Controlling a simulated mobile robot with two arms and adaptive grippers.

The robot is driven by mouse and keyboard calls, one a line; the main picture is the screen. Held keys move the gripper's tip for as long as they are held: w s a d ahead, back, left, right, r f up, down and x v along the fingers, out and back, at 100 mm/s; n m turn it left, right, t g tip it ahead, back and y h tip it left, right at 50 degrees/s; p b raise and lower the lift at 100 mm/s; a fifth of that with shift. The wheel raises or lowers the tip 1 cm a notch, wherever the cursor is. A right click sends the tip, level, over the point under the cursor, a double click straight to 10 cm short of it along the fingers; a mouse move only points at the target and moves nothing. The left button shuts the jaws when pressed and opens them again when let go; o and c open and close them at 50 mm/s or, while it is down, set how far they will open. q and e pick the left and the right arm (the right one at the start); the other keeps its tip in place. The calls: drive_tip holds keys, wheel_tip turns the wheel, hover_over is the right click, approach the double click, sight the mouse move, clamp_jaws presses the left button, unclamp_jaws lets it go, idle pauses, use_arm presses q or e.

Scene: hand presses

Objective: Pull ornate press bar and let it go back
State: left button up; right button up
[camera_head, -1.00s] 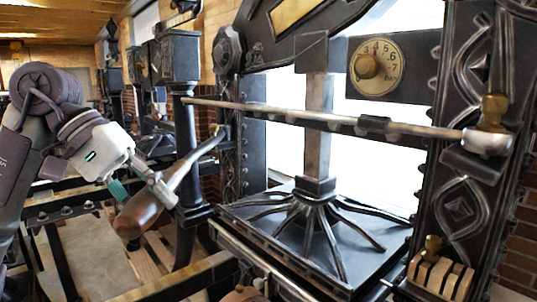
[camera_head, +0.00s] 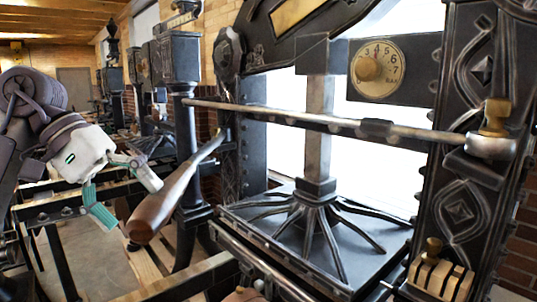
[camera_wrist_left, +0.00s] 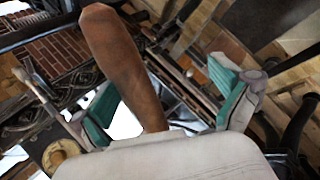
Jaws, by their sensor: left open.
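The press bar of the ornate dark iron press (camera_head: 463,200) has a thick brown wooden handle (camera_head: 160,208) and a thinner metal shaft reaching up to the press's left upright. My left gripper (camera_head: 136,206) is open and empty, just left of the handle in the head view, with a teal-padded finger and a pale finger showing. In the left wrist view the wooden handle (camera_wrist_left: 124,65) extends between the spread fingers of the left gripper (camera_wrist_left: 160,95), its lower part hidden behind the gripper's pale body. The exact gap in depth is unclear. My right gripper is not in view.
A round numbered dial (camera_head: 376,68) is on the press, above a long horizontal metal rod (camera_head: 300,117). The flat plate (camera_head: 380,215) lies below. Other dark presses stand at the back left. Wooden beams (camera_head: 185,280) run low in front. Open floor shows at lower left.

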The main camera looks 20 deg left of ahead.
use_arm(q)
drive_tip(key=s+a+r+p, duration=0.3)
drive_tip(key=s+r+p, duration=0.1)
drive_tip(key=r+p, duration=0.2)
drive_tip(key=s+d+r, duration=0.2)
drive_tip(key=s, duration=0.6)
drive_tip(key=s+d+r, duration=0.3)
drive_tip(key=s, duration=0.5)
drive_tip(key=shift+d, duration=0.2)
drive_tip(key=shift+w, duration=0.1)
